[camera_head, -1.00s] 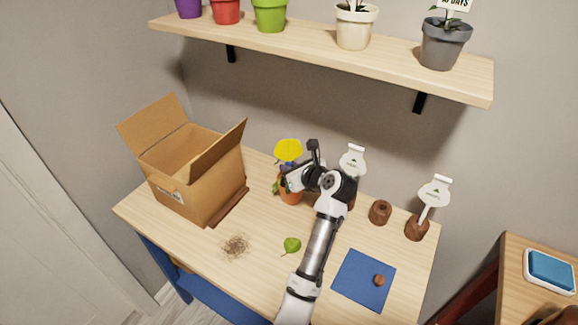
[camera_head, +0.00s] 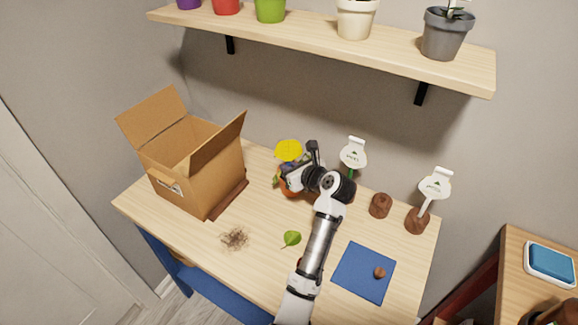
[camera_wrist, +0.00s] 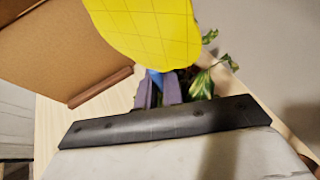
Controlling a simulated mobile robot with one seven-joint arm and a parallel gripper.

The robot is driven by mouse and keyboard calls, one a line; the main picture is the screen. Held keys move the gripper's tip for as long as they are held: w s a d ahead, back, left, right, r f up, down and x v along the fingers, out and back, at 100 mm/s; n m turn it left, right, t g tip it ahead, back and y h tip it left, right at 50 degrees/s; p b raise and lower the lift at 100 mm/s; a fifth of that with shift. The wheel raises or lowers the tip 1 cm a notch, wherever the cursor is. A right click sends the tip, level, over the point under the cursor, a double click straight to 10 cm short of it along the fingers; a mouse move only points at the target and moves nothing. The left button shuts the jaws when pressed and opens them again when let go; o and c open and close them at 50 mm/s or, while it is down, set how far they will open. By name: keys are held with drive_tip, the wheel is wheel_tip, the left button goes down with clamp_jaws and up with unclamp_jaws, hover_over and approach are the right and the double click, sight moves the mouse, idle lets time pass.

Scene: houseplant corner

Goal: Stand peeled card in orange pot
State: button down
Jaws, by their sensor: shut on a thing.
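A yellow rounded card (camera_head: 288,150) stands above my gripper (camera_head: 289,168) at the back of the table. In the wrist view the card (camera_wrist: 150,30) is large, with a faint grid on it, and a blue piece shows below it between my fingers (camera_wrist: 160,90). My gripper is shut on the card's lower part. The orange pot (camera_head: 288,192) is right under and behind my gripper, mostly hidden by it. Green leaves (camera_wrist: 203,82) of its plant show beside the fingers. I cannot tell whether the card's lower end touches the soil.
An open cardboard box (camera_head: 196,170) stands left. Plant labels (camera_head: 353,153) and (camera_head: 434,184), a small brown pot (camera_head: 380,205), a blue mat (camera_head: 362,272), a loose leaf (camera_head: 291,238) and a dirt patch (camera_head: 235,238) are on the table. A shelf (camera_head: 300,45) hangs above.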

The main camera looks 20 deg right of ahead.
drive_tip(key=c, duration=1.5)
unclamp_jaws()
drive_tip(key=shift+o, duration=0.2)
drive_tip(key=shift+r, duration=0.1)
drive_tip(key=shift+p+v, duration=0.55)
drive_tip(key=shift+v, duration=0.7)
drive_tip(key=v, duration=0.7)
drive_tip(key=shift+s, duration=0.25)
drive_tip(key=shift+d, duration=0.1)
